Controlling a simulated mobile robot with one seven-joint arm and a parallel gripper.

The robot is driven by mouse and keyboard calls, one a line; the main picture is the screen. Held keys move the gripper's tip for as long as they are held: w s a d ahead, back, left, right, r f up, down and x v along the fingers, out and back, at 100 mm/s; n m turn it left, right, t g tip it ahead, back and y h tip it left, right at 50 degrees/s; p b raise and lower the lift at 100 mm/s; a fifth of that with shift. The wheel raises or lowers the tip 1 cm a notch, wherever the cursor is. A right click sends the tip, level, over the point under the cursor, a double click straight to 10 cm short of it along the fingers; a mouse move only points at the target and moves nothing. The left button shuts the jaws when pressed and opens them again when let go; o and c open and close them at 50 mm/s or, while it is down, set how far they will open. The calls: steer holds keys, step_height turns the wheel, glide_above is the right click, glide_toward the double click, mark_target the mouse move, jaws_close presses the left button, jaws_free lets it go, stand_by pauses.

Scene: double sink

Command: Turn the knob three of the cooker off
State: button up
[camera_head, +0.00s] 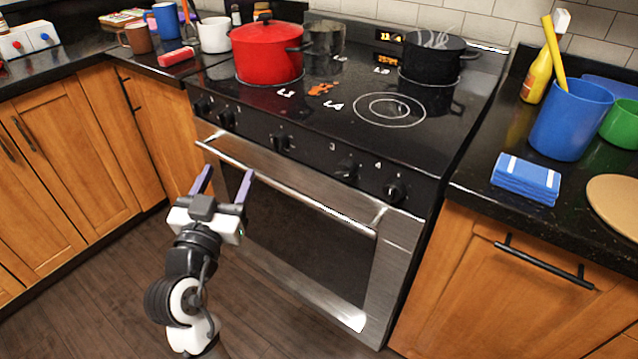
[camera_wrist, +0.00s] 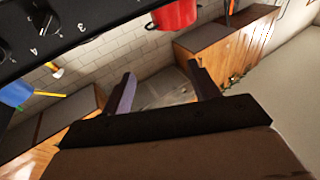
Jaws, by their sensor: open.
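The black cooker (camera_head: 432,146) has a row of several black knobs on its front panel. Knob three (camera_head: 346,170), near the printed "3", is right of the panel's middle, beside the knob marked "4" (camera_head: 395,190). In the wrist view, knob three (camera_wrist: 45,18) is at the top left, with the "4" knob (camera_wrist: 5,50) at the left edge. I cannot tell knob three's exact setting. My gripper (camera_head: 228,172) is open and empty, in front of the oven door's left side, left of and apart from knob three. It shows open in the wrist view (camera_wrist: 160,72).
The oven handle (camera_head: 290,186) runs below the knobs and sticks out. A red pot (camera_head: 267,55) and a black pot (camera_head: 433,60) stand on the cooktop. Counters with mugs and a blue container (camera_head: 570,122) flank it. The floor in front is clear.

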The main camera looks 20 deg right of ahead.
mark_target(341, 176)
steer(key=s+d+f+m+g+h, duration=0.2)
steer(key=d+f+m+g+h, duration=0.15)
steer(key=d, duration=0.25)
steer(key=s+d+f+m+g+h, duration=0.2)
steer(key=s+d+f+g, duration=0.15)
steer(key=d, duration=0.25)
steer(key=shift+n, duration=0.25)
steer(key=x, duration=0.4)
steer(key=p+x, duration=0.1)
steer(key=x, duration=0.4)
steer(key=p+x, duration=0.1)
steer(key=x, duration=0.3)
steer(key=shift+w+f, duration=0.15)
steer(key=shift+w, duration=0.5)
steer(key=c, duration=1)
